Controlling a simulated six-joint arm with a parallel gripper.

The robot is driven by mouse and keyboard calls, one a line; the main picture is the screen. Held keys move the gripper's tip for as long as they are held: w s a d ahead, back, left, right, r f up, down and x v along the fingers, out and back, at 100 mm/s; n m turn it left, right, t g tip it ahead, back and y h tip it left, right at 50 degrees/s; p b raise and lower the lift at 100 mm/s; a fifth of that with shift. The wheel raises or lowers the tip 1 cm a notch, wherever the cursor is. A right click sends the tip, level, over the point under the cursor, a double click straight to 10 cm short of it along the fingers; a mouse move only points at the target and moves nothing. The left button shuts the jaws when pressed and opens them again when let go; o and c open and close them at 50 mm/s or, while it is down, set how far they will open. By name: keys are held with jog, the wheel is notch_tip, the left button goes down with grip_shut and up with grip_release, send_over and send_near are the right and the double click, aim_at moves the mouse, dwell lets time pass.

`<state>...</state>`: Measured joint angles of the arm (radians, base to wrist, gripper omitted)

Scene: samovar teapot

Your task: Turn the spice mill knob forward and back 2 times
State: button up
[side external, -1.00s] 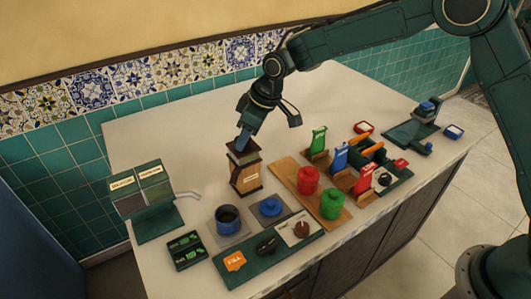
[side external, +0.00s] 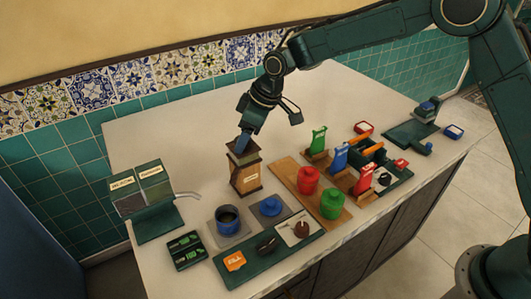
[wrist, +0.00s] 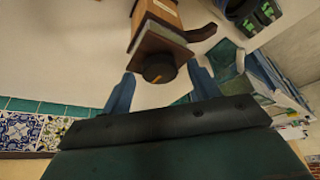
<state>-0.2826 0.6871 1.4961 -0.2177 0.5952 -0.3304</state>
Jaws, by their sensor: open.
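The spice mill (side external: 246,176) is a tan wooden box with a dark base and top, upright on the counter. It also shows in the wrist view (wrist: 160,18). Its round black knob (wrist: 158,68) bears a thin orange mark. My gripper (side external: 243,143) points down at the mill top in the side view. In the wrist view its blue fingers (wrist: 163,80) are open, one on each side of the knob, with visible gaps. The knob is hidden by the fingers in the side view.
A dispenser with a spout (side external: 153,195) stands left of the mill. A blue pot (side external: 228,217) and blue lid (side external: 270,206) sit in front. Red (side external: 308,178) and green (side external: 331,204) canisters stand on a wooden board to the right. The counter behind the mill is clear.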

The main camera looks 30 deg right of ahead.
jog(key=shift+r, duration=0.1)
jog(key=v, duration=1.3)
jog(key=shift+r, duration=0.35)
jog(key=shift+d, duration=0.1)
jog(key=s+d+r+m, duration=0.1)
jog(key=s+d+r, duration=0.2)
jog(key=s, duration=0.2)
jog(key=s+d+r+m+t+h, duration=0.1)
jog(key=s+d+r+m, duration=0.1)
jog(key=s+d, duration=0.3)
jog(key=s+d+r+m, duration=0.1)
jog(key=s+d+r, duration=0.15)
jog(key=s, duration=0.35)
jog(key=s+d+f+m+h, duration=0.1)
jog(key=s+d+f+m, duration=0.1)
jog(key=s, duration=0.7)
jog(key=s+d+f+m+t+h, duration=0.1)
jog(key=s+d+f+m, duration=0.1)
jog(key=s+d, duration=0.3)
jog(key=s, duration=0.4)
jog(key=shift+f+m, duration=0.2)
jog(key=shift+m, duration=0.2)
